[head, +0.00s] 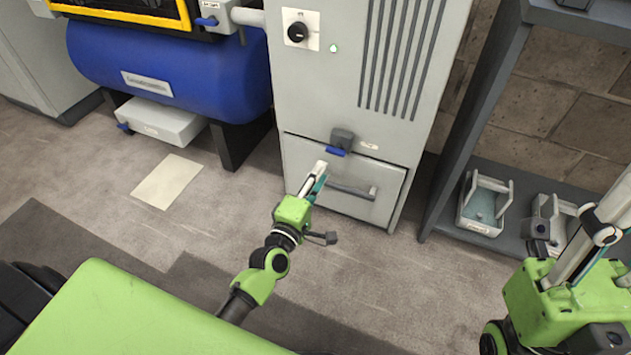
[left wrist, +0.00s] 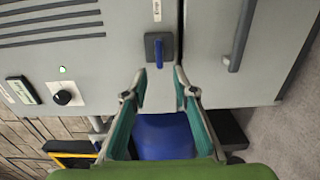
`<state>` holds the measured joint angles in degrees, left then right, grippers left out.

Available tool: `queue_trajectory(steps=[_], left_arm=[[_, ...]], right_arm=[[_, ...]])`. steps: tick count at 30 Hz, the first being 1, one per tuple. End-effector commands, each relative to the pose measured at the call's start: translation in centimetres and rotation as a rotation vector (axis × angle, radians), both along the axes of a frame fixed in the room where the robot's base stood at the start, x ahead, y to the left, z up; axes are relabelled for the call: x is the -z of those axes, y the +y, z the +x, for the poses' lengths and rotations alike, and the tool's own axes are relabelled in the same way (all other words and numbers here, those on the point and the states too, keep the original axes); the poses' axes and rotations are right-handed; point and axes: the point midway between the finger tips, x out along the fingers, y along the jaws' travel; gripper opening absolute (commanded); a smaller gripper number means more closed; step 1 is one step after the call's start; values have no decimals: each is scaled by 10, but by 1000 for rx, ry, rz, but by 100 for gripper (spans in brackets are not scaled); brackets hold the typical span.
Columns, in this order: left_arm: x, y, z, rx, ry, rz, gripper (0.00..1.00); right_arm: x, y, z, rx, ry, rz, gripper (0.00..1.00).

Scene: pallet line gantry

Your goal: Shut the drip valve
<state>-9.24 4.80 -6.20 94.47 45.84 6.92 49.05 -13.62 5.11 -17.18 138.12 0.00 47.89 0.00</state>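A small valve with a dark grey body (head: 342,138) and a blue lever (head: 336,152) sits on the grey cabinet front, just above the lower door. The lever lies sideways across the cabinet. My left gripper (head: 320,178) is just below and left of it, in front of the door, holding nothing. In the left wrist view the valve's blue lever (left wrist: 159,52) shows beyond my spread left fingers (left wrist: 160,95), apart from them. A small label beside the valve is too small to read. My right gripper (head: 600,230) is at the right edge, partly cut off.
The lower door has a bar handle (head: 350,190) close to my left gripper. Other blue levers show on the unit above the blue tank (head: 207,21) and on a pale floor box (head: 165,122). A shelf with grey trays (head: 484,205) stands right. Floor before the cabinet is clear.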

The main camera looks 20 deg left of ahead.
Motion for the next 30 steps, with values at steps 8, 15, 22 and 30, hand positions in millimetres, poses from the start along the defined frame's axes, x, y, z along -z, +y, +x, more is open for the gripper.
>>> queue_trajectory(steps=[8,15,22,30], left_arm=[[0,1,-21,0,-1,0,26],[0,1,-21,0,-1,0,26],[0,1,-21,0,-1,0,26],[-82,-6,-30,-43,-198,218,26]], right_arm=[[0,0,0,0,0,0,40],[0,0,0,0,0,-1,40],[0,0,0,0,0,-1,40],[0,0,0,0,11,1,40]])
